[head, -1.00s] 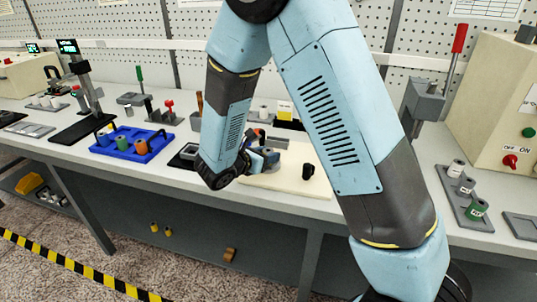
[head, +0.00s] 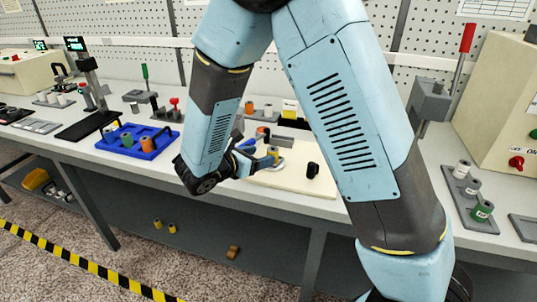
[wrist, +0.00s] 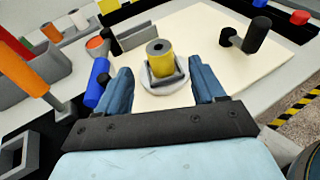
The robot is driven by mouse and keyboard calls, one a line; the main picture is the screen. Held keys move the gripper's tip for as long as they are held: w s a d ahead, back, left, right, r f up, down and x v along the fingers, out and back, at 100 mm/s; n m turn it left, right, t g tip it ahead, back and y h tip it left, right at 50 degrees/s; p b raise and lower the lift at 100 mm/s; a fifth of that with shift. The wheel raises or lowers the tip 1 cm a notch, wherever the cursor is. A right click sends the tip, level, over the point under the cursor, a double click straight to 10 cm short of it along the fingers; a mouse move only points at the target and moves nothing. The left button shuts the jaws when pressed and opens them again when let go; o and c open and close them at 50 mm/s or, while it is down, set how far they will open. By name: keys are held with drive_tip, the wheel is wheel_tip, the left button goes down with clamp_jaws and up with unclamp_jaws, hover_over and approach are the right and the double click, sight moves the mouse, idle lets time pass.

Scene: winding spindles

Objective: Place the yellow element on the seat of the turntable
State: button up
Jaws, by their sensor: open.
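The yellow element (wrist: 159,58), a cylinder with a grey-rimmed hole in its top, stands upright in the grey square seat (wrist: 164,84) on the pale round turntable (wrist: 168,97). In the head view the yellow element (head: 272,151) shows just beyond my fingers. My gripper (wrist: 163,74) is open, with one blue finger on each side of the seat and gaps between. The fingers do not appear to touch the element. Its lower end is hidden by the seat's walls.
The turntable stands on a cream board (wrist: 205,50) with a black crank-like part (wrist: 245,35) at its right. A blue cylinder (wrist: 97,84) lies close to the left finger. An orange spindle piece (wrist: 22,65) stands farther left. A blue tray (head: 137,143) holds several cylinders.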

drive_tip(key=shift+v, duration=2.7)
drive_tip(key=s+d+r+m+g+y, duration=0.1)
drive_tip(key=s+d+r+m+g, duration=0.1)
drive_tip(key=d+r+m+g, duration=0.3)
drive_tip(key=s+d+r+m, duration=0.1)
drive_tip(key=d+r+m, duration=0.15)
drive_tip(key=d, duration=0.45)
drive_tip(key=s+d+r+m+g+y, duration=0.1)
drive_tip(key=s+d+r+m+g, duration=0.15)
drive_tip(key=d+m, duration=0.3)
drive_tip(key=s+d+r+m+t+y, duration=0.2)
drive_tip(key=s+d+r+m+y, duration=0.6)
drive_tip(key=s+m, duration=0.4)
drive_tip(key=shift+d+r+m, duration=0.8)
drive_tip(key=shift+d+m, duration=0.05)
drive_tip(key=shift+m, duration=0.25)
